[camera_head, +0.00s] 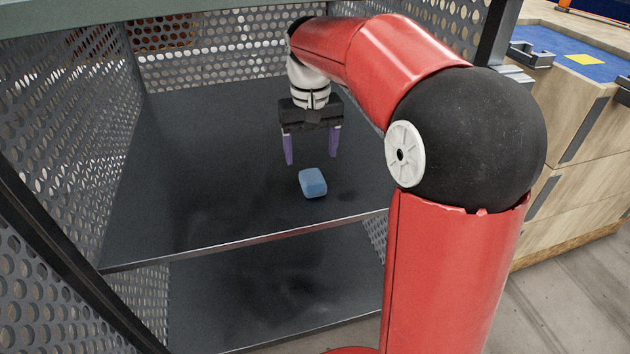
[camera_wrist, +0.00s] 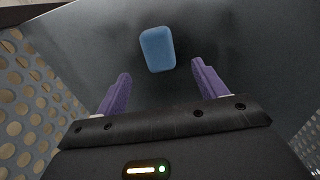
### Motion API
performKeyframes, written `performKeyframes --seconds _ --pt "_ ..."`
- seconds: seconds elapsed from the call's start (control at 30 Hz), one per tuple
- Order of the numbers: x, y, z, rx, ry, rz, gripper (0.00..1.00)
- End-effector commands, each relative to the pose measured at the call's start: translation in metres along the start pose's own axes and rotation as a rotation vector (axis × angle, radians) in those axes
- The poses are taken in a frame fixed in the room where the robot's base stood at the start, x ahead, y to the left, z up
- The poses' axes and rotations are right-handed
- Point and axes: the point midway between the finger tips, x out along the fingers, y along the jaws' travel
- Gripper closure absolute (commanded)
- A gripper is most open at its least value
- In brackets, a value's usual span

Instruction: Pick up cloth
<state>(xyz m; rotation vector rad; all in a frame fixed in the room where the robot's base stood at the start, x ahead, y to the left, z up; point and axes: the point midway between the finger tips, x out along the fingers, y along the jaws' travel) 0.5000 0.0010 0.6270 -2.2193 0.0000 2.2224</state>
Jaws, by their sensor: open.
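The cloth appears as a small blue block-like piece (camera_head: 312,183) lying on the dark shelf (camera_head: 200,200), near the shelf's front edge. My gripper (camera_head: 311,160) is above the shelf with its two purple fingers pointing down, open and empty. In the head view the blue piece is just in front of the fingers and below them. In the wrist view the blue piece (camera_wrist: 158,49) lies beyond the fingertips, between their lines, and apart from both fingers (camera_wrist: 161,70).
Perforated metal walls (camera_head: 70,120) close the shelf at the left and back. A lower shelf (camera_head: 270,285) below is empty where visible. Wooden drawers (camera_head: 570,160) with a blue top stand at the right. The shelf around the blue piece is clear.

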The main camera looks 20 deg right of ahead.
Motion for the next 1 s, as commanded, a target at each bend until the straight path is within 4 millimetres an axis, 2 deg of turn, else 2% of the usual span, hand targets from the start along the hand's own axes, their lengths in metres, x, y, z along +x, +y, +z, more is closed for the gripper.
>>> performKeyframes --seconds 0.5,0.83,1.0 --pt "0.068 0.002 0.005 0.000 -0.001 0.000 0.29" --pt "0.073 0.001 0.004 0.000 0.001 0.001 0.29" --pt "0.073 0.001 0.004 0.000 0.001 0.001 0.51"
